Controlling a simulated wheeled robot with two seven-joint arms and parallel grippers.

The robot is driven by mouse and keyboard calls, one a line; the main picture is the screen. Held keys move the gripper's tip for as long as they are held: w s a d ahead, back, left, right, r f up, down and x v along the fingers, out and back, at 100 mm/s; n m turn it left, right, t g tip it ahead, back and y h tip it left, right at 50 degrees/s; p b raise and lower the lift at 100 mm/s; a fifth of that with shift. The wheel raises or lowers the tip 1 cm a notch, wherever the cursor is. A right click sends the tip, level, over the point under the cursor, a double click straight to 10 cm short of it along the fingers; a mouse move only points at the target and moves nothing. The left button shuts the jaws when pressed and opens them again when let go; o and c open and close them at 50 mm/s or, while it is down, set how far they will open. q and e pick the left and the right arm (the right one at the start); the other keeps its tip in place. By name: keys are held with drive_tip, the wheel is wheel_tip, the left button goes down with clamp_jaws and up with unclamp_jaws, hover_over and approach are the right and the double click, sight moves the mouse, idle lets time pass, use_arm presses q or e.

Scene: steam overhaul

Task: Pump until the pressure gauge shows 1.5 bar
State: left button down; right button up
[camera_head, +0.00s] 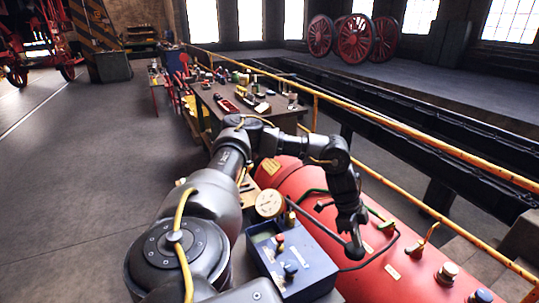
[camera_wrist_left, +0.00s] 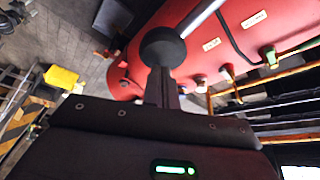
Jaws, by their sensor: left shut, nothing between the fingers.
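A blue pump box (camera_head: 292,262) stands at the lower middle of the head view, with red and dark knobs on top. A round, pale-faced pressure gauge (camera_head: 269,203) stands at its back corner; its needle is too small to read. A thin pump lever (camera_head: 318,222) slopes from beside the gauge towards my left gripper (camera_head: 354,248). The left gripper points down, beside the box's right side, and is shut and empty. In the left wrist view, the lever's black ball knob (camera_wrist_left: 163,47) is right at the closed fingertips (camera_wrist_left: 162,78); I cannot tell whether they touch. My right gripper is out of view.
A large red boiler (camera_head: 395,270) with several fittings lies behind and right of the pump. A yellow rail (camera_head: 400,125) runs alongside it. A workbench (camera_head: 225,112) with tools stands further back. Open floor (camera_head: 90,160) lies to the left.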

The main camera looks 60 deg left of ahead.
use_arm(q)
drive_tip(key=shift+f+b, duration=3.75)
drive_tip(key=shift+f, duration=4.15)
wheel_tip(320, 180, up, 16)
drive_tip(key=p, duration=1.7)
drive_tip(key=shift+r, duration=0.15)
drive_tip(key=shift+f, duration=0.2)
